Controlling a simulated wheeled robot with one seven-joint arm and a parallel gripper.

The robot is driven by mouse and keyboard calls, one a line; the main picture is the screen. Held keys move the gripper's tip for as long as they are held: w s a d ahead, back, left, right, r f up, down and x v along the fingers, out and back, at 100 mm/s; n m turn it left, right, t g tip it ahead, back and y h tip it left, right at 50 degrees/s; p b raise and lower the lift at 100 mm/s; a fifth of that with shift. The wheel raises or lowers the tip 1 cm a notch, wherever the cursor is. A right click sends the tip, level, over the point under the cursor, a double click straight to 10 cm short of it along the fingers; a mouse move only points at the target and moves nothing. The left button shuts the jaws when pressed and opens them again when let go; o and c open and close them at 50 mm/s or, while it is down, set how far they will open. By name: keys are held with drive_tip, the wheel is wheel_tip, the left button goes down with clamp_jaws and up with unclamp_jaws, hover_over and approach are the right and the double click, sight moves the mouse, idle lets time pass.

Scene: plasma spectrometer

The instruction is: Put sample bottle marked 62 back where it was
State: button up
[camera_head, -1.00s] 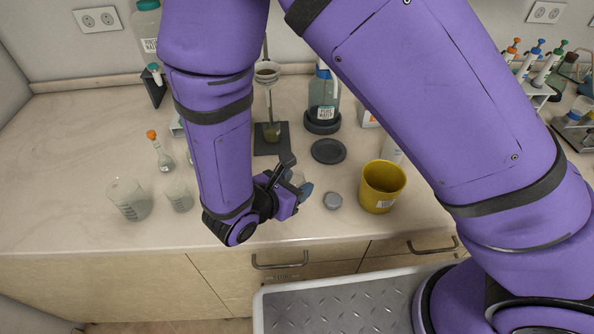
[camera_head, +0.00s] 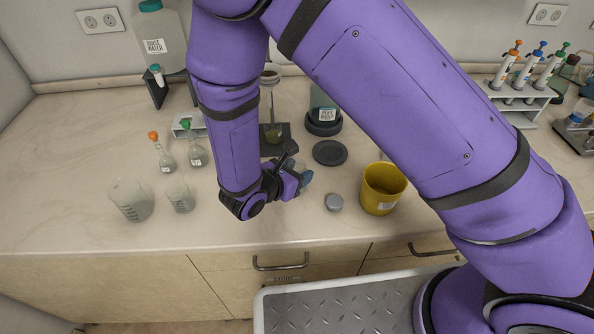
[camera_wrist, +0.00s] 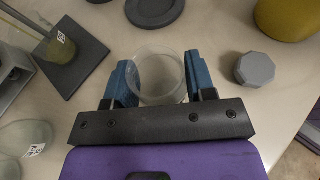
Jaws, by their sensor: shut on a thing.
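My gripper (camera_wrist: 163,80) has its blue fingertips shut on a clear round open-topped bottle (camera_wrist: 158,66), seen from above between them in the wrist view. No number shows on it, so I cannot tell whether it is the one marked 62. In the head view my gripper (camera_head: 304,180) is low over the front part of the counter, and its wrist hides most of the bottle. A round black pad (camera_wrist: 155,6) lies just beyond the bottle; it also shows in the head view (camera_head: 330,153). I cannot tell whether the bottle touches the counter.
A grey faceted cap (camera_head: 334,202) and a yellow cup (camera_head: 382,188) stand to the right of my gripper. A dark stand base (camera_wrist: 75,60) with a glass vessel is behind left. Beakers (camera_head: 131,199) and stoppered flasks (camera_head: 195,150) stand left. The counter between beakers and gripper is clear.

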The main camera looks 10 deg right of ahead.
drive_tip(key=shift+f, duration=0.1)
drive_tip(key=o, duration=0.9)
drive_tip(key=shift+o, duration=0.2)
drive_tip(key=shift+r, duration=0.2)
drive_tip(key=v, duration=1.2)
